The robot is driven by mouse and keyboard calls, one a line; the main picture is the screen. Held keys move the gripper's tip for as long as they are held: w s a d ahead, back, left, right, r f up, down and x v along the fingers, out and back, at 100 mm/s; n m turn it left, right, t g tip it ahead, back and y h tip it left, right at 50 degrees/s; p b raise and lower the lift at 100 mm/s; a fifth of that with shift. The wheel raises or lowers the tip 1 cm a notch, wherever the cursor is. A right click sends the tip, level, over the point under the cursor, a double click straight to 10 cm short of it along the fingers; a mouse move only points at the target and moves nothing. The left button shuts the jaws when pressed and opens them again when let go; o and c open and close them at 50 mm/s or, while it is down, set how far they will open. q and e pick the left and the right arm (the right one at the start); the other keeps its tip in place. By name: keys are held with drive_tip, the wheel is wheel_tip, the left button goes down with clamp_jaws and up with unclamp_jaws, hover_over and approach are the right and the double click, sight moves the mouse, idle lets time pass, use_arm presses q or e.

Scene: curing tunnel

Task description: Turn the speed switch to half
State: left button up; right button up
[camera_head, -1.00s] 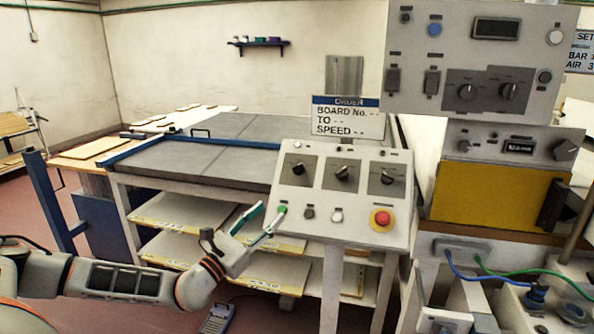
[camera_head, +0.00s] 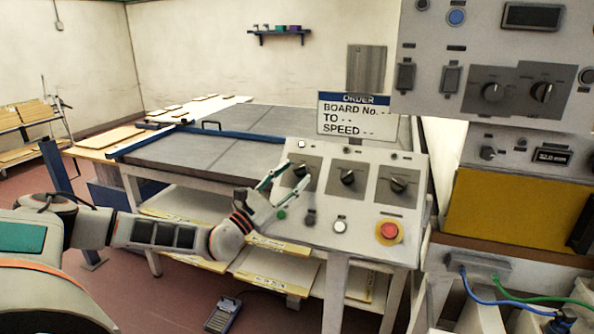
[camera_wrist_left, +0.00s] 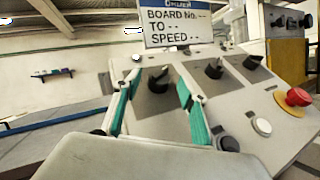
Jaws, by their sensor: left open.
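A sloped grey control panel (camera_head: 318,232) carries three black rotary knobs in a row: a left knob (camera_head: 300,170), a middle knob (camera_head: 347,178) and a right knob (camera_head: 397,184). Their labels are too small to read, so I cannot tell which is the speed switch. My left gripper (camera_head: 286,182) is open with green-padded fingers, at the left knob. In the left wrist view the left knob (camera_wrist_left: 158,80) shows between the fingers (camera_wrist_left: 155,92); I cannot tell whether they touch it. The middle knob (camera_wrist_left: 214,69) and right knob (camera_wrist_left: 252,62) are clear of them. My right gripper is not in view.
Below the knobs are a green button (camera_head: 281,214), a white button (camera_head: 339,226) and a red emergency stop (camera_head: 389,231). An order sign (camera_head: 355,116) stands behind the panel. Another control box (camera_head: 420,90) is at the right. A large grey table (camera_head: 210,158) lies behind.

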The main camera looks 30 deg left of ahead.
use_arm(q)
drive_tip(key=shift+x, duration=1)
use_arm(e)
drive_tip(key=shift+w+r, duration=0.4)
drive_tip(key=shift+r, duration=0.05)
use_arm(q)
drive_tip(key=shift+c, duration=0.4)
drive_tip(key=c, duration=1)
drive_tip(key=shift+c, duration=0.2)
